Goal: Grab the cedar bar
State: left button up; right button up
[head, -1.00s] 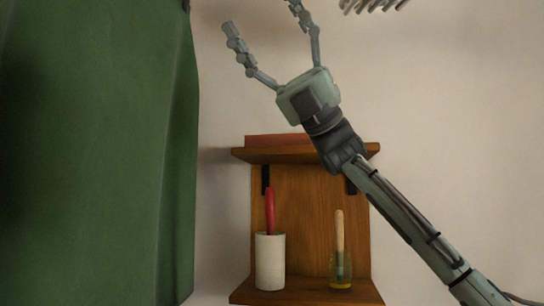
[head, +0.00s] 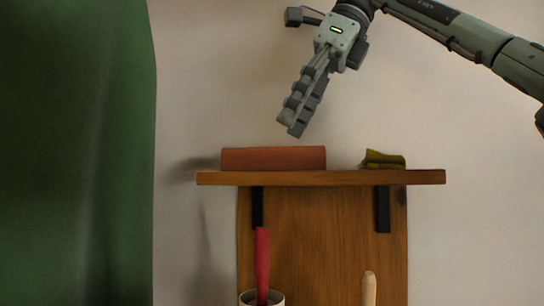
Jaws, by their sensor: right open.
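The cedar bar, seen as a reddish-brown block (head: 273,159), lies lengthwise on the left part of the upper wooden shelf (head: 320,178). My right gripper (head: 292,129) comes in from the top right and points down and to the left. It is open and empty, seen nearly side-on, so its fingers overlap in the picture. Its fingertips appear just above the bar's top edge, with a strip of wall between them. How far they are from the bar in depth is hard to tell. My left gripper is out of view.
A folded olive cloth (head: 384,160) lies on the shelf right of the bar. Below are a red handle (head: 262,262) in a white pot (head: 248,299) and a wooden handle (head: 369,289). A green curtain-like surface (head: 75,150) fills the left. The wall above the shelf is clear.

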aim_at(274, 148)
jog(key=x, duration=0.6)
jog(key=shift+s+a+r, duration=0.1)
jog(key=shift+a+r, duration=0.05)
jog(key=shift+a, duration=0.05)
jog(key=c, duration=1.3)
jog(key=shift+r, duration=0.15)
